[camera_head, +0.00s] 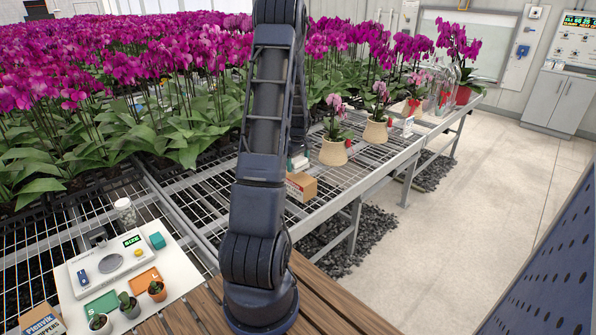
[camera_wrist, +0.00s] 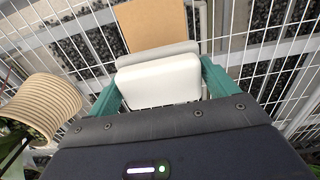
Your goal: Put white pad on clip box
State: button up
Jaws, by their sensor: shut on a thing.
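In the wrist view my gripper (camera_wrist: 160,92) has its teal fingers shut on the sides of the white pad (camera_wrist: 158,82), which has a grey layer along its far edge. A brown cardboard box (camera_wrist: 150,22), possibly the clip box, shows just beyond the pad; I cannot tell whether they touch. In the head view this box (camera_head: 302,187) sits on the wire bench right of my arm, and my gripper (camera_head: 298,162) shows as a bit of teal and white just above it, mostly hidden by my arm.
A woven pot (camera_wrist: 45,105) stands close left of my gripper in the wrist view. Several potted orchids line the wire bench (camera_head: 350,170). A white board (camera_head: 175,262) with a scale and small pots lies lower left, near a printed box (camera_head: 42,320). The right floor is clear.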

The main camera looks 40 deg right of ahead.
aim_at(298, 169)
jog(key=shift+f, duration=2)
jog(key=shift+f, duration=0.1)
jog(key=o, duration=0.8)
